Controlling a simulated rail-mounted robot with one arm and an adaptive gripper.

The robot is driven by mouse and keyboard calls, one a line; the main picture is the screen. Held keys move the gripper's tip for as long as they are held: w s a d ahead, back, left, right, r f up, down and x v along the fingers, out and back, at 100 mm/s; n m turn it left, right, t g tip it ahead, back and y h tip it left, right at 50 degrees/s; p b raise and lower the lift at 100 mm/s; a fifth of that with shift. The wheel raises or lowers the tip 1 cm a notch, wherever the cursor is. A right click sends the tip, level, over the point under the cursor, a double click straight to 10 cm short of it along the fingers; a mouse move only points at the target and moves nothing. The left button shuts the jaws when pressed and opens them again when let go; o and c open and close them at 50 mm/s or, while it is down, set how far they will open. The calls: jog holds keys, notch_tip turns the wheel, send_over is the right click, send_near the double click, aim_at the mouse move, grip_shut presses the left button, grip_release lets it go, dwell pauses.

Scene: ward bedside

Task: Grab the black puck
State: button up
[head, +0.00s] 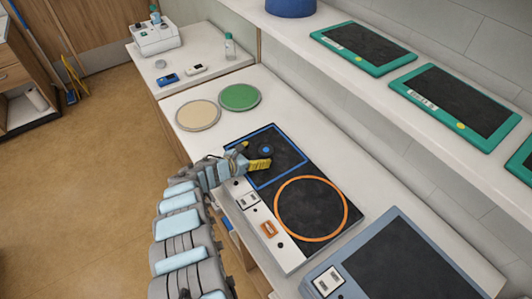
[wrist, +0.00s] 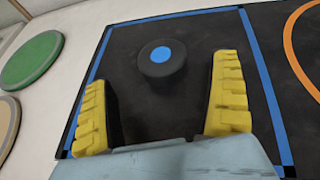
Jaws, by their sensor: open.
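The black puck (wrist: 161,66) has a blue disc on its top and sits inside the blue square outline on the black panel. It also shows in the head view (head: 266,150), close to my gripper. My gripper (wrist: 165,80) has yellow ridged fingers, which are spread apart and empty. In the wrist view the puck lies ahead of the gripper, around and just past the level of the fingertips, between their lines. I cannot tell the gripper's height above the panel.
The panel also carries an orange ring (head: 277,214). A green disc (head: 240,97) and a beige disc (head: 198,115) lie beyond it on the white counter. A grey-blue tray (head: 335,281) is at the near right. Green-framed tablets (head: 363,45) lie on the raised shelf along the wall.

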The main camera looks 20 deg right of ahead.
aim_at(265, 150)
jog(key=b+x, duration=0.2)
jog(key=x, duration=0.2)
jog(key=shift+s, duration=0.2)
jog(key=shift+w+d+b, duration=0.3)
jog(key=shift+d+b, duration=0.05)
jog(key=shift+d, duration=0.2)
jog(key=c, duration=1.4)
jog(key=shift+o, duration=0.2)
jog(key=shift+r, duration=0.1)
